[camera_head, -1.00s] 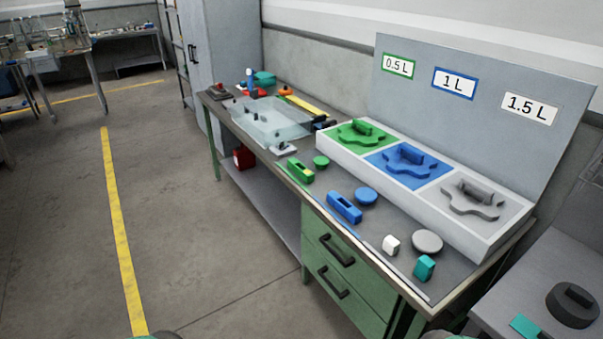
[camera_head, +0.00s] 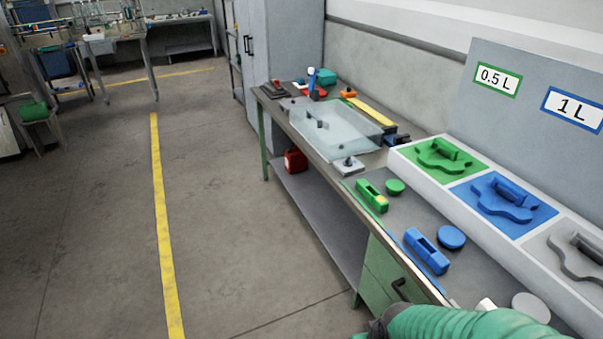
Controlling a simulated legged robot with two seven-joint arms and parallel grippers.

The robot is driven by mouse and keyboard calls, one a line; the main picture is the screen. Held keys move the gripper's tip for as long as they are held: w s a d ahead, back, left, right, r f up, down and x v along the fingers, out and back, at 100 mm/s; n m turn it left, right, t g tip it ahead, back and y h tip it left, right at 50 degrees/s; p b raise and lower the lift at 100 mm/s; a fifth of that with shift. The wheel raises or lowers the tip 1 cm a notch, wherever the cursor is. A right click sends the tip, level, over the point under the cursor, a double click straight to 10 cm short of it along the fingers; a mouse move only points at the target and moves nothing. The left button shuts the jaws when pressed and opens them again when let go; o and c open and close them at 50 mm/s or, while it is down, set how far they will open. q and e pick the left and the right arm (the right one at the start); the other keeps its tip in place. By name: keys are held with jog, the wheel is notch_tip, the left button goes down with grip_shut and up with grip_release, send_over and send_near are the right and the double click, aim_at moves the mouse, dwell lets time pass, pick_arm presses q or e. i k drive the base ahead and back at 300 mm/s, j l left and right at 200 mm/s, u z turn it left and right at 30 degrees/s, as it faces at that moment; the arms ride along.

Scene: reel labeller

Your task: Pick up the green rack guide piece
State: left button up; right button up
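A green shaped piece with a raised handle (camera_head: 444,152) sits in the green compartment of the white rack (camera_head: 420,165), left of a like blue piece (camera_head: 502,196). Another green piece, a slotted block (camera_head: 372,196), lies on the bench in front of the rack, with a small green disc (camera_head: 395,187) next to it. I cannot tell from the picture alone which green piece is the rack guide. A green arm of mine with a dark joint crosses the bottom right, in front of the bench. No fingers show there, and my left gripper is out of view.
The bench (camera_head: 405,212) also holds a blue slotted block (camera_head: 427,250), a blue disc (camera_head: 451,237), a grey disc (camera_head: 531,307) and a clear tray (camera_head: 335,130). A sign board (camera_head: 520,60) stands behind the rack.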

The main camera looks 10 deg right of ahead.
aim_at(379, 202)
jog(key=i+j+u, duration=0.1)
jog(key=i, duration=0.7)
jog(key=i+j, duration=0.2)
jog(key=i, duration=0.65)
jog(key=k+j+u, duration=0.05)
